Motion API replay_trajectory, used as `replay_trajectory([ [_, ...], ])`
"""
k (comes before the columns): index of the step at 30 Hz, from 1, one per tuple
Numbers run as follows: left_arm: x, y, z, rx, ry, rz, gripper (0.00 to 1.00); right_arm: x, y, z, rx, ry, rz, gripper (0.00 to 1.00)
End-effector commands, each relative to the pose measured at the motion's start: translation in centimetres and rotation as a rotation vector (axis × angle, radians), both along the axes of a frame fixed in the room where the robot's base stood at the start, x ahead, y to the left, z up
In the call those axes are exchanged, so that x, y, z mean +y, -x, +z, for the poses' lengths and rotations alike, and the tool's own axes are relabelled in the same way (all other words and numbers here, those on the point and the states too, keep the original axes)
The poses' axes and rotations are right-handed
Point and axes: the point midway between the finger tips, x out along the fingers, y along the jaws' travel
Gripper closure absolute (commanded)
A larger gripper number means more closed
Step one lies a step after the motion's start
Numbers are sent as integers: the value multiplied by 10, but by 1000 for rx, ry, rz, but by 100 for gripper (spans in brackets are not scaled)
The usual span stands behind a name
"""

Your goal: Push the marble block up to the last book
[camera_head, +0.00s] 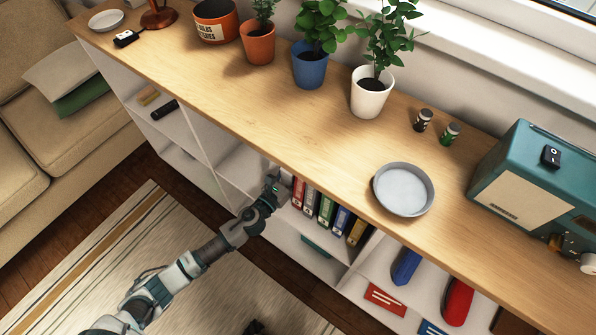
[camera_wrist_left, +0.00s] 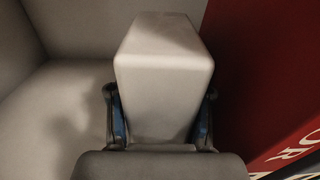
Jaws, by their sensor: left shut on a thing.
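The marble block (camera_wrist_left: 160,85) is a pale, upright block with rounded edges in the left wrist view. My left gripper (camera_wrist_left: 161,125) is shut on it, one finger on each side. In the head view my left gripper (camera_head: 277,190) reaches into the shelf at the left end of the book row, and I cannot make out the block clearly there. A red book (camera_wrist_left: 265,75) stands just right of the block in the wrist view; I cannot tell if they touch. The row (camera_head: 326,210) holds red, green, blue and yellow-brown spines. A dark part at the bottom edge may be my right gripper (camera_head: 253,327).
The wooden top (camera_head: 270,110) overhangs the shelf. It bears potted plants, a grey dish (camera_head: 403,190) and a teal radio (camera_head: 530,185). A shelf divider (camera_head: 358,262) stands right of the books. Left of the block the compartment is empty.

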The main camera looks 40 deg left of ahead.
Motion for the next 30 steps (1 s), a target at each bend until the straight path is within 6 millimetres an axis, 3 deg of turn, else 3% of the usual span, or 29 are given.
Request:
replay_trajectory([
  [13, 2, 0, -1, 1, 0, 0, 100, 0, 0, 1, -2, 0, 0, 53],
  [14, 2, 0, -1, 1, -1, 0, 46, 0, 0, 1, -3, 0, 0, 53],
  [17, 2, 0, -1, 2, -1, 0, 21, 0, 0, 1, -5, -1, 0, 53],
  [30, 2, 0, 0, 0, -1, -1, 21, 0, 0, 1, -2, -3, -1, 53],
])
